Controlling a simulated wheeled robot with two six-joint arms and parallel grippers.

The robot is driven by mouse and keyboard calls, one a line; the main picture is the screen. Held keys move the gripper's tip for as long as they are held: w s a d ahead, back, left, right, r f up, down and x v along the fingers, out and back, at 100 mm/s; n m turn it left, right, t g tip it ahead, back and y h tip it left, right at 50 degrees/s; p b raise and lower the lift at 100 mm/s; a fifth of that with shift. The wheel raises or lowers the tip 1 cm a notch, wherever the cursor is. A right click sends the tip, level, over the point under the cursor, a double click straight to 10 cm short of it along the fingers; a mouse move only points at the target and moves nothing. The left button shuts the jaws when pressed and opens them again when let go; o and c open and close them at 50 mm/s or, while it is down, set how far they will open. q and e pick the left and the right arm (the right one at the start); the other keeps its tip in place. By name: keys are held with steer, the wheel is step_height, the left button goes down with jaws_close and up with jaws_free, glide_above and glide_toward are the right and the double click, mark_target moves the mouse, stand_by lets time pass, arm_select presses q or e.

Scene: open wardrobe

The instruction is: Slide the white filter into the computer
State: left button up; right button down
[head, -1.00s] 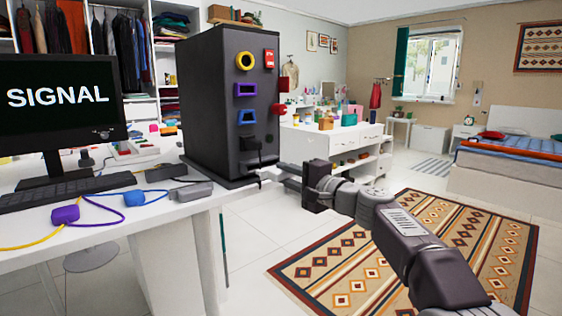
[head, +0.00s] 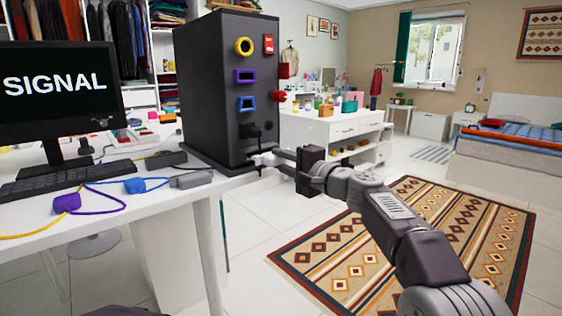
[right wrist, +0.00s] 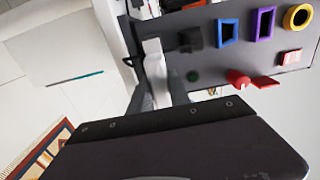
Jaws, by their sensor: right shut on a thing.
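The computer (head: 205,90) is a tall dark tower standing upright at the right end of the white desk. My right gripper (head: 272,160) is at the lower front corner of the computer, close to its base. In the right wrist view its fingers are shut on the white filter (right wrist: 155,68), a narrow white piece that points toward the computer's lower end. The computer's dark front panel (right wrist: 213,65) shows beside it. I cannot tell whether the filter's tip is inside the computer or only against it. My left gripper is not in view.
The computer's front has a yellow ring (head: 243,46), purple and blue frames, red parts and a black plug (head: 250,130). Cables and a grey block (head: 191,179) lie on the desk (head: 110,222). Right of the desk the floor is open, with a patterned rug (head: 440,235).

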mark_target(283, 160)
steer(key=shift+b, duration=0.3)
stand_by(0.8)
steer(key=shift+w+a, duration=0.1)
steer(key=shift+a, duration=0.05)
steer(key=shift+w+a+p, duration=0.2)
steer(key=shift+p, duration=0.2)
steer(key=shift+p+x, duration=1.05)
steer(key=shift+x, duration=0.45)
steer(key=c, duration=1.1)
jaws_free()
steer(key=shift+c, duration=0.2)
steer(key=shift+s+d+f+b, duration=0.15)
steer(key=shift+s+d+b, duration=0.1)
steer(key=shift+d+b, duration=0.15)
steer(key=b+v, duration=0.2)
steer(key=v, duration=0.6)
steer(key=shift+s, duration=0.1)
